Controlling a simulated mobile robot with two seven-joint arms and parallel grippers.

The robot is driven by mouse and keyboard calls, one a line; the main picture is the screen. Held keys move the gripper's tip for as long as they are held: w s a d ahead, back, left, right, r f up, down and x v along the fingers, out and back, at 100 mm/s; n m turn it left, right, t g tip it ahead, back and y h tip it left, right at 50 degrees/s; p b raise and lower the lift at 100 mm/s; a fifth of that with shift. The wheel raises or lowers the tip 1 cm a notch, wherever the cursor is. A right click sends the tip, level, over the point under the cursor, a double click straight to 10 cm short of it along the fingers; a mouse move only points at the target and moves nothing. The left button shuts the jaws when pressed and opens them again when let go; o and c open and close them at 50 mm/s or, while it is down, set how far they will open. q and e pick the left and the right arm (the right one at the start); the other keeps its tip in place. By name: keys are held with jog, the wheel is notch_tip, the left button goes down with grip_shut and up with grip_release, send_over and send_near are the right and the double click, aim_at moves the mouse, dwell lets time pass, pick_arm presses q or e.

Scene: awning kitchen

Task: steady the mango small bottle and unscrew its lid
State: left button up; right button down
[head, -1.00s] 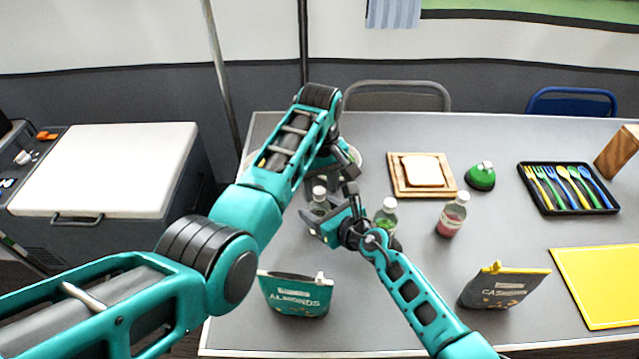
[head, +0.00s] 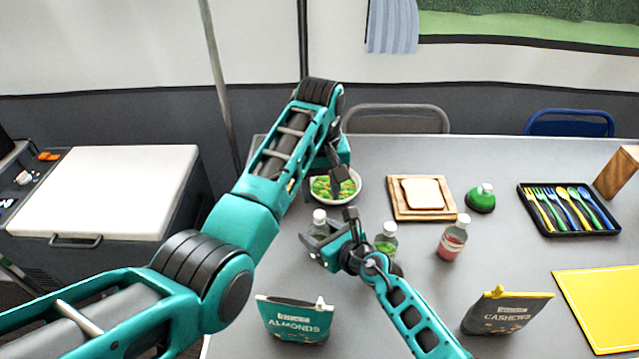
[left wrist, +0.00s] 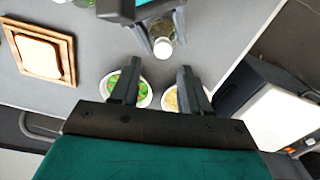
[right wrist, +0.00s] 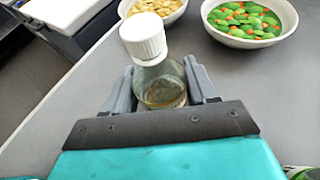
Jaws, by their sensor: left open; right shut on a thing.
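The small bottle (right wrist: 160,88) with a white lid (right wrist: 143,38) stands upright on the grey table, its contents pale yellowish; I take it as the mango bottle. In the head view its lid (head: 319,214) shows beside my right gripper (head: 328,230). My right gripper is shut around the bottle's body, below the lid. The lid sits on the bottle top. My left gripper (head: 340,175) is open and empty, behind and above the bottle. In the left wrist view the lid (left wrist: 162,47) appears beyond the open fingertips (left wrist: 157,82), apart from them.
A green bottle (head: 386,240) and a pink bottle (head: 453,238) stand to the right. A bowl of green food (head: 335,187) lies behind; a second bowl (right wrist: 155,8) is beside it. Almonds (head: 293,318) and cashews (head: 507,312) bags stand in front. A bread board (head: 447,208) is at the back.

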aim_at(319, 214)
pick_arm(q)
jog(key=m, duration=0.2)
jog(key=r+m, duration=0.1)
jog(key=m, duration=0.3)
jog(key=shift+w+r+m, duration=0.3)
jog(key=shift+m, duration=0.1)
jog(key=m, duration=0.4)
jog(key=shift+r, duration=0.3)
jog(key=m, duration=0.4)
jog(key=shift+s+r, duration=0.15)
jog(key=shift+s, duration=0.05)
jog(key=m, duration=0.4)
jog(key=shift+s+a+m, duration=0.1)
jog(key=shift+s+m, duration=0.2)
jog(key=shift+m, duration=0.1)
jog(key=shift+f, duration=4)
